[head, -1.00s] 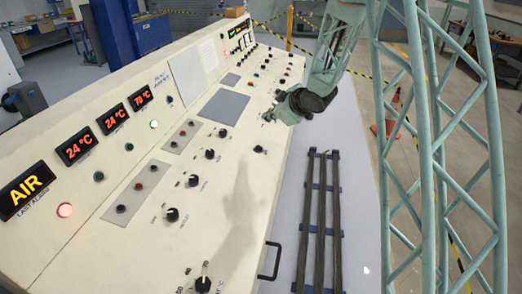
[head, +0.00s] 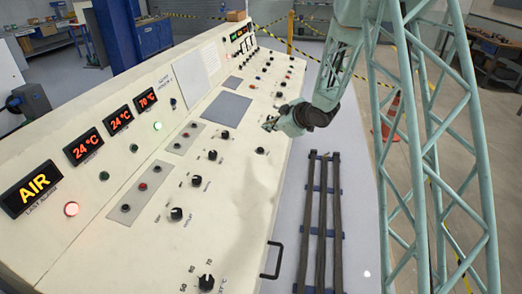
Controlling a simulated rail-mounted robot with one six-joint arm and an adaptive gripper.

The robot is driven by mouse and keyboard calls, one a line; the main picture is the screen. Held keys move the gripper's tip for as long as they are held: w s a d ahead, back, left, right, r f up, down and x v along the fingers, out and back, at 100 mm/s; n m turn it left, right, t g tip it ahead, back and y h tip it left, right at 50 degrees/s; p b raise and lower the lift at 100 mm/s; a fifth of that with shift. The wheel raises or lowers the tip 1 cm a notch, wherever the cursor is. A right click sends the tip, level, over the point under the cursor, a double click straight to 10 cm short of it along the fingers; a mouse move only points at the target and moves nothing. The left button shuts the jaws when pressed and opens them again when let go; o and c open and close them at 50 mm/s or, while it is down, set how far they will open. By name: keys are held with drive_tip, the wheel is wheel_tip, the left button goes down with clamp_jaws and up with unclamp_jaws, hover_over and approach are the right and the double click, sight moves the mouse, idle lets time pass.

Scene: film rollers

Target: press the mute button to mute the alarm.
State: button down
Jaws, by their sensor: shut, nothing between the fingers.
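The long cream control console (head: 120,240) runs from the near left to the back. I cannot read any label that marks the mute button. A grey plate (head: 138,194) carries a small red button (head: 142,186) and a dark one (head: 125,208). A second grey plate (head: 184,139) farther back has similar small buttons. My gripper (head: 268,125) is shut and empty, above the console's right side, apart from these buttons.
Black knobs (head: 176,214) stand up from the console's sloping top. Red temperature displays (head: 83,147) and a lit green light (head: 157,126) line the left panel. A black handle (head: 273,260) and dark rails (head: 321,220) lie right of the console.

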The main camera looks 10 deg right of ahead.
sight(262, 150)
drive_tip(key=shift+f, duration=0.15)
drive_tip(key=shift+w+a+f+b, duration=0.15)
drive_tip(key=shift+a+f+b, duration=0.15)
drive_tip(key=shift+f+b, duration=0.95)
drive_tip(key=shift+w+a+f+b, duration=0.1)
drive_tip(key=shift+a+f+b, duration=0.2)
drive_tip(key=shift+f+b, duration=0.9)
drive_tip(key=shift+w+a+f+b, duration=0.25)
drive_tip(key=shift+f+b, duration=0.5)
drive_tip(key=shift+f, duration=0.95)
drive_tip(key=shift+a+f+b, duration=0.25)
drive_tip(key=shift+f+b, duration=0.4)
drive_tip(key=shift+f, duration=0.25)
drive_tip(key=shift+r, duration=0.1)
idle(0.4)
drive_tip(key=shift+s+d+r+p, duration=0.1)
drive_tip(key=shift+d+r+p, duration=0.1)
drive_tip(key=shift+r+p, duration=0.55)
drive_tip(key=shift+r, duration=0.15)
drive_tip(key=shift+s+d+r+p, duration=0.1)
drive_tip(key=shift+d+r+p, duration=0.05)
drive_tip(key=shift+r+p, duration=0.55)
drive_tip(key=shift+s+d+r+p, duration=0.1)
drive_tip(key=shift+d+r+p, duration=0.1)
drive_tip(key=shift+r+p, duration=0.45)
drive_tip(key=shift+s+d+r+p, duration=0.15)
drive_tip(key=shift+r+p, duration=0.25)
drive_tip(key=shift+r, duration=0.6)
drive_tip(key=shift+w, duration=0.15)
